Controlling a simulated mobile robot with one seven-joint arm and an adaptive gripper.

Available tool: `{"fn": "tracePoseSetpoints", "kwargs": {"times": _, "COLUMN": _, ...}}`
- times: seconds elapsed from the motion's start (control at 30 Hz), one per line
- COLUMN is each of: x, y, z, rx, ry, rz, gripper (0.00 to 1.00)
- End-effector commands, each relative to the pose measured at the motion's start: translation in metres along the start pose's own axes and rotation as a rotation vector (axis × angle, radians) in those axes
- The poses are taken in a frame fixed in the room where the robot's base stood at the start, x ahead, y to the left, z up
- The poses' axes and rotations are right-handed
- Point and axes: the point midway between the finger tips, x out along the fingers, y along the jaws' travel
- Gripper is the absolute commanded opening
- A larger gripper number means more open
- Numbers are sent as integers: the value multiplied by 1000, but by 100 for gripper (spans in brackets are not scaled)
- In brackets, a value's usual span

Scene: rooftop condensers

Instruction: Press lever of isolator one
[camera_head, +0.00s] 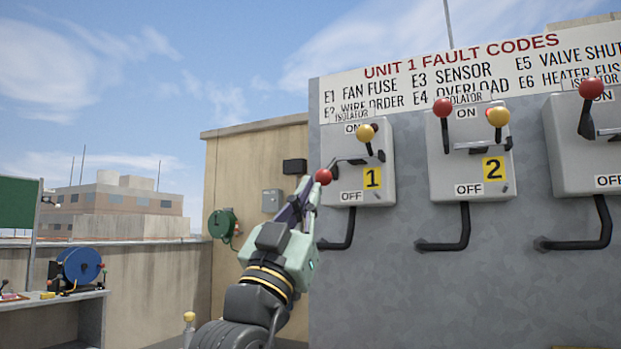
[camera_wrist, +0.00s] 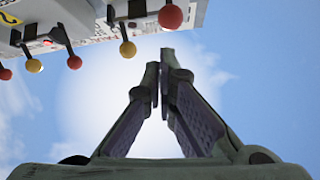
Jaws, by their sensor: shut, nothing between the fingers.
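Isolator one (camera_head: 377,195) is a grey box with a yellow "1" label, ON at its top and OFF at its bottom. Its red-knobbed lever (camera_head: 323,176) sticks out to the left, the knob lower than ON and a little above OFF. A yellow-knobbed lever (camera_head: 366,133) stands beside ON. My gripper (camera_head: 308,184) is shut and empty, its tips close beside the red knob; contact cannot be told. In the wrist view the shut fingertips (camera_wrist: 166,58) point towards the red knob (camera_wrist: 170,17), with a small gap in the picture.
Isolator two (camera_head: 442,180) and a third isolator (camera_head: 570,160) stand to the right, with their red knobs up near ON. A fault-code sign (camera_head: 465,70) is above. Open air lies left of the panel; a green hose reel (camera_head: 221,224) hangs on the wall behind.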

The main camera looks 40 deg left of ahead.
Motion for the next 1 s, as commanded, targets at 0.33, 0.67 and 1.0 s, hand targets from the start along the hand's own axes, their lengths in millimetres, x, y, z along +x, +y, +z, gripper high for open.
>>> {"fn": "tracePoseSetpoints", "kwargs": {"times": 0.33, "x": -37, "y": 1, "z": 14, "rx": 3, "ry": 5, "rz": -3, "gripper": 0}}
{"fn": "tracePoseSetpoints", "kwargs": {"times": 0.67, "x": -38, "y": 1, "z": 14, "rx": 3, "ry": 7, "rz": -3, "gripper": 0}}
{"fn": "tracePoseSetpoints", "kwargs": {"times": 1.0, "x": -44, "y": -5, "z": 14, "rx": 11, "ry": 19, "rz": -37, "gripper": 0}}
